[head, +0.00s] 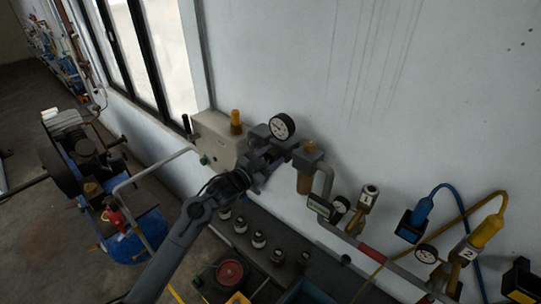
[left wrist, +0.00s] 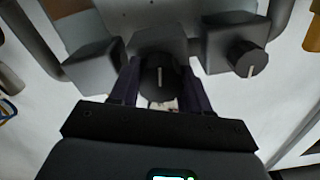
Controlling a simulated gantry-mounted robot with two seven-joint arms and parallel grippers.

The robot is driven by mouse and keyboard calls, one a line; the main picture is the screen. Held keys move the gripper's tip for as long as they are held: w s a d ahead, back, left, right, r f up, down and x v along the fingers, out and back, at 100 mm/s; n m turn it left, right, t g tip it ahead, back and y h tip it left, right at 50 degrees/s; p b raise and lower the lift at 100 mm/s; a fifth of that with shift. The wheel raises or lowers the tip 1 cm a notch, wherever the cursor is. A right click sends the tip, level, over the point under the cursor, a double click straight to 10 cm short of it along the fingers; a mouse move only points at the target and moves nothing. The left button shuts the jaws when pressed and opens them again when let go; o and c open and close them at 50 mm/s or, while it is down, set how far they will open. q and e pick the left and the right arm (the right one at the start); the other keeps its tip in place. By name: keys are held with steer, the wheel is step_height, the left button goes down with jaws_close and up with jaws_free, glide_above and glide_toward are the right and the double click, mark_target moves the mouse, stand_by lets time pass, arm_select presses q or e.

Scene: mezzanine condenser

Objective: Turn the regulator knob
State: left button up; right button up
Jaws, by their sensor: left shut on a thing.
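The regulator knob (left wrist: 157,82) is round and black with a white pointer line, and it faces my left wrist camera. My left gripper (left wrist: 158,92) has its two dark purple fingers on either side of this knob and is shut on it. The pointer line looks about upright in the left wrist view. In the head view my left gripper (head: 268,158) reaches the grey regulator assembly at the wall, below the round white pressure gauge (head: 282,126). The knob itself is hidden there by the gripper. My right gripper is not in view.
A second black knob (left wrist: 248,59) on a grey block is close beside the gripper. A beige box (head: 216,138) with a yellow top piece is left of the regulator. Pipes, small gauges and a blue hose (head: 446,193) are to the right. A dark bench with several canisters lies below.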

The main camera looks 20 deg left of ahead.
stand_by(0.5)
arm_select(q)
steer(key=o, duration=1)
steer(key=shift+o, duration=0.2)
steer(key=shift+s+a, duration=0.1)
steer(key=shift+s, duration=0.15)
steer(key=b+v, duration=0.2)
steer(key=v, duration=0.8)
steer(key=shift+b, duration=0.35)
steer(key=shift+s, duration=0.1)
